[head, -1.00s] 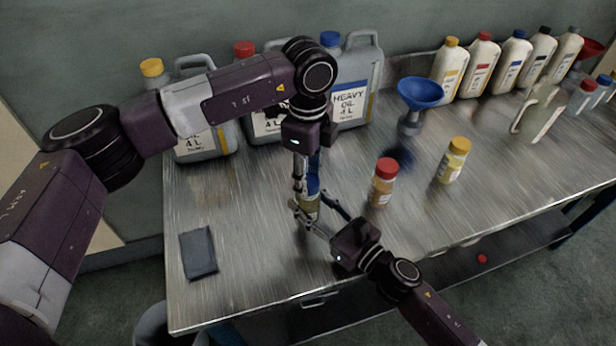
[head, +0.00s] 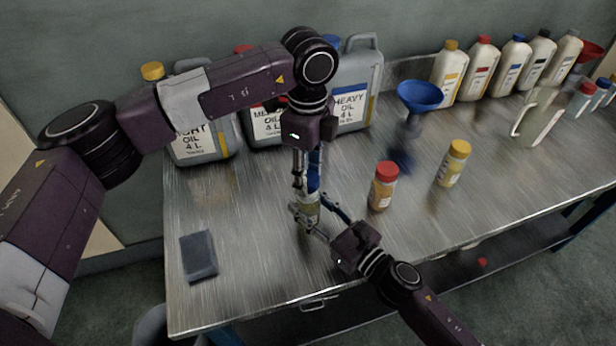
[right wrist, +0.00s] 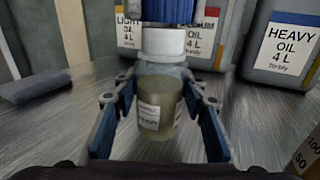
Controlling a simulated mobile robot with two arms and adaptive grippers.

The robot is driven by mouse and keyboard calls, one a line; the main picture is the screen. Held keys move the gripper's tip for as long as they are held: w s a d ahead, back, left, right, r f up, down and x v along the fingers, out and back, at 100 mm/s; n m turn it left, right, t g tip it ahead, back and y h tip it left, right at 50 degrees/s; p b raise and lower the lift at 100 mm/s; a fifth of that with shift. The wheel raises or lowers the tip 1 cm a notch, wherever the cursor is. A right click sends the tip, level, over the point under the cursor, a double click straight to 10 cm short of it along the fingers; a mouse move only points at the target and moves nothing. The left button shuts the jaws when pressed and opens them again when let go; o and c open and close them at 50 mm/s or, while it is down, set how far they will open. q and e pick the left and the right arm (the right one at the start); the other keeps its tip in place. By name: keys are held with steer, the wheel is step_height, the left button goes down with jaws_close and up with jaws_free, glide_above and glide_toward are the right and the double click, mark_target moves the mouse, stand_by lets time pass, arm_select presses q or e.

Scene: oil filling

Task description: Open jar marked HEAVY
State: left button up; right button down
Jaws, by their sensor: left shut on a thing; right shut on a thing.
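A small jar (head: 309,211) with olive-coloured contents stands upright near the table's front edge; its label (right wrist: 149,117) is too small to read surely. My right gripper (head: 313,219) is shut around the jar's body, one finger on each side in the right wrist view (right wrist: 160,98). Whether the cap is wholly clear of the neck is hard to tell.
Jars with a red cap (head: 384,187) and a yellow cap (head: 453,164) stand to the right. A blue funnel (head: 420,96) is behind them. Large oil canisters, including HEAVY OIL (head: 352,100), line the back.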

arm_select(q)
steer(key=shift+r, duration=0.2)
steer(key=shift+r, duration=1.95)
arm_select(e)
steer(key=c, duration=1.1)
jaws_free()
